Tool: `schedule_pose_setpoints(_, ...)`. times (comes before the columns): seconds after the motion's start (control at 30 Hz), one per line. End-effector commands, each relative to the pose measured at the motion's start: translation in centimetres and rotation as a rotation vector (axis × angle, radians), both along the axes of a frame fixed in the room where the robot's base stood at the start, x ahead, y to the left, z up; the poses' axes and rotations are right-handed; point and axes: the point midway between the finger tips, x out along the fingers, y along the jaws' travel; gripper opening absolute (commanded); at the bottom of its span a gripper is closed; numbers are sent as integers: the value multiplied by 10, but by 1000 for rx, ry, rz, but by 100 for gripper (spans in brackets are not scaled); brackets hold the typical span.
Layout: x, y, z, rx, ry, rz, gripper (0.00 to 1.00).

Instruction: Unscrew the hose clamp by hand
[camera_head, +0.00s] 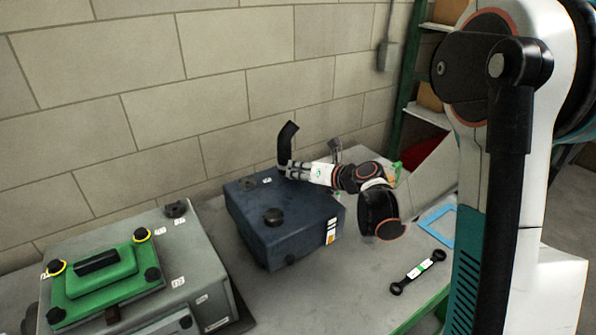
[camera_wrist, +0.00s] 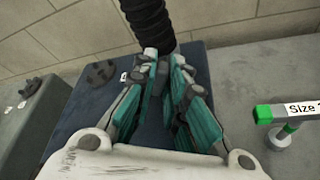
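A black ribbed hose (camera_head: 287,143) stands up from the back of a dark blue box (camera_head: 306,226). In the wrist view the hose (camera_wrist: 148,22) rises just beyond my fingertips. My gripper (camera_head: 284,168) is at the hose's lower end, reaching in from the right. In the wrist view my gripper's teal and grey fingers (camera_wrist: 165,60) come close together at the hose base, with a narrow gap between them. The fingers hide the hose clamp, and I cannot tell whether they hold it.
A dark round cap (camera_head: 274,217) is on the box top. A grey housing with a green cover (camera_head: 105,270) stands left. A black-ended wrench (camera_head: 418,272) and a blue frame (camera_head: 438,222) lie on the right of the bench. A brick wall (camera_head: 215,104) is close behind.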

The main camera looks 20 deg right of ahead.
Motion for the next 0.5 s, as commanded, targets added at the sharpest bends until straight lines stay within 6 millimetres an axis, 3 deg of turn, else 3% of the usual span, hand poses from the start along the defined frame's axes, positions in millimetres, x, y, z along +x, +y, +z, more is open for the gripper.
schedule_pose_setpoints(0.27, -1, 1, 1, -50, -16, 0, 0)
schedule_pose_setpoints(0.5, -1, 3, 1, -199, -65, 2, 0)
